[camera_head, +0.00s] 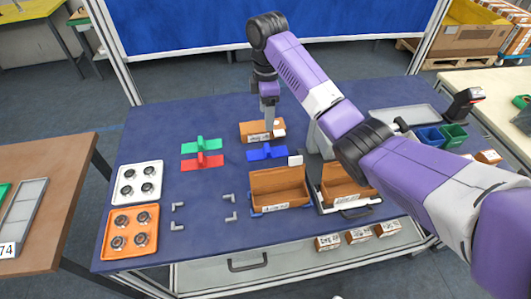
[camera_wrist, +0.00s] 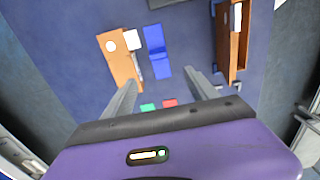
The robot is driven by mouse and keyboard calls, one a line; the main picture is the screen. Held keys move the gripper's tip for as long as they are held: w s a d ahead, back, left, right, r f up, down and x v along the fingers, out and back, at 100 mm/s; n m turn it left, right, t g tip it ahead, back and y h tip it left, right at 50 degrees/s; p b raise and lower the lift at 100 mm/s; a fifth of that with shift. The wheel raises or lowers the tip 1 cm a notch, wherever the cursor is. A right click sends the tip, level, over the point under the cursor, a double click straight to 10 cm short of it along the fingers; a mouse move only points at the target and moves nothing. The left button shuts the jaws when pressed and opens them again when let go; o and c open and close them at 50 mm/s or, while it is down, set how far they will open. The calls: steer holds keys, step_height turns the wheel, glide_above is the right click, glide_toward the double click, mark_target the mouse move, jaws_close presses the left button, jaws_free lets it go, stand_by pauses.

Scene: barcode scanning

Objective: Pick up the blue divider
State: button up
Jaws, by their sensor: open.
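The blue divider (camera_head: 266,153) lies on the blue table mat near the middle, in front of a small brown box. In the wrist view the blue divider (camera_wrist: 157,50) appears as a long blue piece beyond my fingertips, roughly between them. My gripper (camera_head: 268,122) points down near the brown box and behind the divider in the head view. In the wrist view my gripper (camera_wrist: 160,77) has its two fingers spread apart with nothing between them. It is apart from the divider.
The brown box (camera_head: 251,132) stands close behind the divider. Green (camera_head: 201,144) and red (camera_head: 202,162) dividers lie to its left. A brown open bin (camera_head: 277,187) is in front, with a second bin (camera_head: 345,193) beside it. White and orange trays stand at left.

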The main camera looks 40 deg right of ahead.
steer(key=b, duration=0.8)
glide_above(268, 147)
steer(key=f, duration=0.8)
steer(key=shift+a+f, duration=0.25)
steer(key=shift+a, duration=0.15)
step_height(268, 147, down, 2)
steer(key=shift+f, duration=0.1)
steer(key=shift+d+f+p, duration=0.15)
steer(key=shift+f+p, duration=0.15)
steer(key=shift+f, duration=1.1)
steer(key=shift+d+f+p, duration=0.15)
steer(key=shift+f+p, duration=0.1)
steer(key=shift+f, duration=1.15)
steer(key=c, duration=1.4)
steer(key=shift+r, duration=0.1)
step_height(268, 147, up, 20)
steer(key=p, duration=0.5)
